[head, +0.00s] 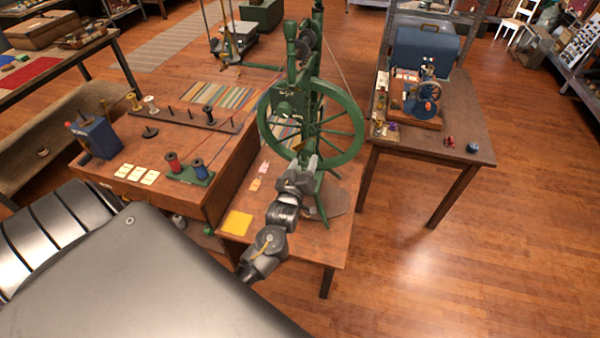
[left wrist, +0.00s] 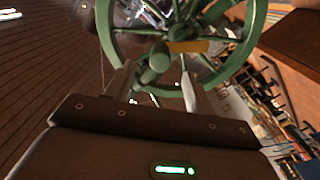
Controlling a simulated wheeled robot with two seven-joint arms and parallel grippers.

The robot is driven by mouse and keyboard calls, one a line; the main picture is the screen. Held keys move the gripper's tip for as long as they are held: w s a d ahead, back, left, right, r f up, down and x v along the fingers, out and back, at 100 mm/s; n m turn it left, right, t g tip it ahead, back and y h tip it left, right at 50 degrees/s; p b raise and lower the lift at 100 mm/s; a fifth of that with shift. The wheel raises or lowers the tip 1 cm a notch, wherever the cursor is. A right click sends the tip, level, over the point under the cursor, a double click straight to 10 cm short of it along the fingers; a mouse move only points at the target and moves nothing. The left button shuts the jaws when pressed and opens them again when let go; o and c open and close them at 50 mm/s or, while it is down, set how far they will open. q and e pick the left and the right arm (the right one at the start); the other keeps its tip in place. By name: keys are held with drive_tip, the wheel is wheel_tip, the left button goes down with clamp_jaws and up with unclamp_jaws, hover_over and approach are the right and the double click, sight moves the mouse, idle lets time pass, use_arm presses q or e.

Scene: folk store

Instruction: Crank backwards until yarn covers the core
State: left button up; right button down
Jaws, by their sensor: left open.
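A green spinning wheel (head: 345,160) stands upright on the wooden table in the head view. Its green rim, spokes and hub fill the top of the left wrist view (left wrist: 245,40). My left gripper (head: 309,163) reaches up to the near side of the wheel, in front of its lower part. In the left wrist view, its two fingers (left wrist: 155,85) are apart. A green rounded knob (left wrist: 157,58) shows between or just beyond the fingertips; I cannot tell if they touch it. An orange-yellow piece (left wrist: 188,46) lies across the hub. How much yarn is on the core is too small to tell. My right gripper is not in view.
A rack of pegs (head: 190,119), a blue box (head: 95,138) and a spool stand (head: 188,172) sit on the table left of the wheel. A yellow square (head: 237,223) lies near the front edge. A second table (head: 470,125) stands right, with open floor in front.

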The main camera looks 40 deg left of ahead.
sight(307, 153)
use_arm(q)
drive_tip(key=b+x, duration=0.3)
drive_tip(key=x, duration=0.3)
drive_tip(key=shift+w+a+f, duration=0.1)
drive_tip(key=shift+w+f, duration=0.05)
drive_tip(key=shift+w+a, duration=0.1)
drive_tip(key=shift+w, duration=0.2)
drive_tip(key=c, duration=0.8)
drive_tip(key=shift+c, duration=1)
